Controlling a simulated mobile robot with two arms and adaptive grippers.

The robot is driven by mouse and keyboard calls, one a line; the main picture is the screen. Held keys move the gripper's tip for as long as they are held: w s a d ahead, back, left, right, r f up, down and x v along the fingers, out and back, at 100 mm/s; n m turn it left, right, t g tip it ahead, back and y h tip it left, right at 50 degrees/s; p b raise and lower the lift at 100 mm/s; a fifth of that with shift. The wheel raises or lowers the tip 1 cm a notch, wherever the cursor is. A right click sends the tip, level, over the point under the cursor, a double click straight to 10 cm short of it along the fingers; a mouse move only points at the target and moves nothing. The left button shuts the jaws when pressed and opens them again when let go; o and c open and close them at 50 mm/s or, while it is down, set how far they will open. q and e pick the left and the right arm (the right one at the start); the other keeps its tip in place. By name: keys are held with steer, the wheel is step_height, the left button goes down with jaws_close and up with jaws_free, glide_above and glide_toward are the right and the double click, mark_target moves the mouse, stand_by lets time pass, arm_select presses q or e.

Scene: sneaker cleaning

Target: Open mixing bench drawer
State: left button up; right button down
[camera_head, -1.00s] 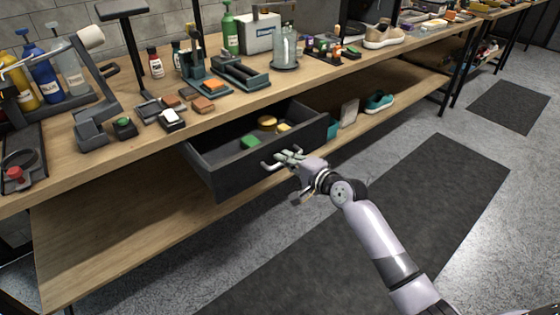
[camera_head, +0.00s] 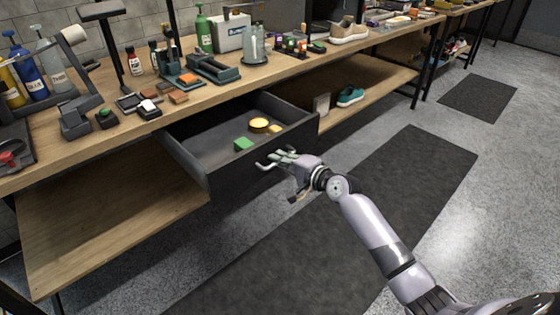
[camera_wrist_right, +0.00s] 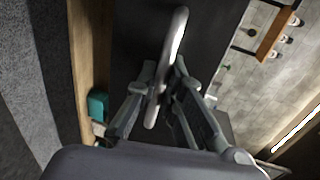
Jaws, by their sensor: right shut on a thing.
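The black mixing bench drawer (camera_head: 262,162) is pulled well out from under the wooden bench top in the head view. A green block (camera_head: 243,144), a round yellow piece (camera_head: 259,125) and a smaller yellow piece (camera_head: 275,129) lie in it. My right gripper (camera_head: 284,158) is at the drawer front, shut on the drawer's handle (camera_head: 268,166). In the right wrist view the light grey handle bar (camera_wrist_right: 167,65) runs between the fingers of the gripper (camera_wrist_right: 163,88). My left gripper is not in view.
The bench top (camera_head: 80,148) carries bottles, brushes and small blocks. A lower wooden shelf (camera_head: 110,225) runs beneath the drawer, with a teal shoe (camera_head: 350,96) further right. Dark mats (camera_head: 400,170) lie on the open grey floor.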

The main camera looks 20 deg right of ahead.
steer(key=c, duration=2)
jaws_free()
steer(key=shift+o, duration=0.2)
steer(key=shift+s, duration=0.1)
steer(key=v, duration=1.1)
steer(key=shift+s, duration=0.35)
steer(key=shift+d, duration=0.15)
